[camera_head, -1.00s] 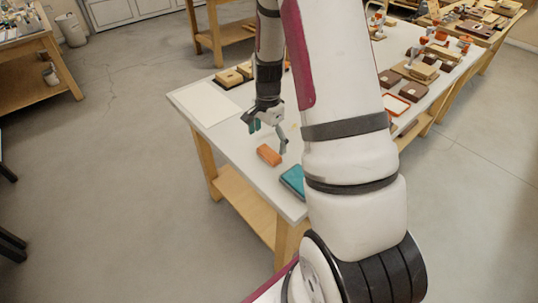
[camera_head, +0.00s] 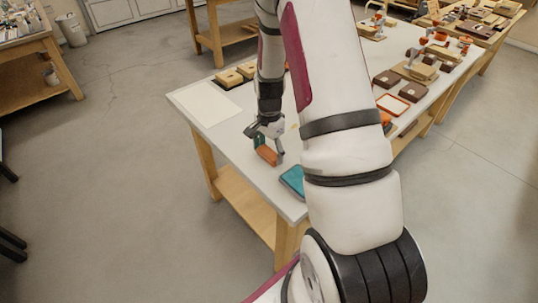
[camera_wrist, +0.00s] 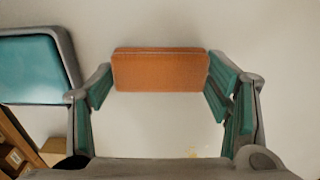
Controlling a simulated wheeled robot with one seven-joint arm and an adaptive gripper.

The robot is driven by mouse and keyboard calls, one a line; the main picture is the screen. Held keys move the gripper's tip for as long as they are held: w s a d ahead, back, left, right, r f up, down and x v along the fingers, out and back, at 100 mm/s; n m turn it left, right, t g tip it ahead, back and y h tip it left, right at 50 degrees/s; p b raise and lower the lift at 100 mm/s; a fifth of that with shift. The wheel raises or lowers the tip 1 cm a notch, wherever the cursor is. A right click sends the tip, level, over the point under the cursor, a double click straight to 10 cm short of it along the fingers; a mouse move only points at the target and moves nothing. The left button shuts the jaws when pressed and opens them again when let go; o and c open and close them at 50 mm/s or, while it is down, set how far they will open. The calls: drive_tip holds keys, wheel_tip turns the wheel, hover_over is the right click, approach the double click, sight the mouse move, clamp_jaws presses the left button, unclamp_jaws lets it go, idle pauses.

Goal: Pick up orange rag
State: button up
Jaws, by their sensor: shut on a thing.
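The orange rag (camera_head: 267,155) is a small folded block on the white bench top, near its front left edge. In the wrist view the orange rag (camera_wrist: 160,70) lies across between the two teal-padded fingers, which meet its left and right ends. My gripper (camera_head: 267,153) points down at the bench and is shut on the rag. In the wrist view my gripper (camera_wrist: 160,88) has a finger on each side of it. I cannot tell whether the rag is lifted off the bench.
A teal tray-like block (camera_head: 292,181) lies close to the rag, and it also shows at the left of the wrist view (camera_wrist: 32,70). A white sheet (camera_head: 205,103) lies at the bench's left end. Wooden blocks (camera_head: 228,77) stand behind it.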

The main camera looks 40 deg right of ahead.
sight(270, 152)
wheel_tip(270, 152, up, 4)
drive_tip(key=shift+s+f, duration=0.1)
drive_tip(key=shift+f, duration=0.05)
drive_tip(key=s, duration=1)
drive_tip(key=s+r, duration=0.1)
drive_tip(key=s, duration=0.4)
drive_tip(key=shift+s+d+r, duration=0.1)
drive_tip(key=shift+s+d, duration=0.2)
drive_tip(key=shift+s, duration=0.1)
drive_tip(key=shift+c, duration=0.3)
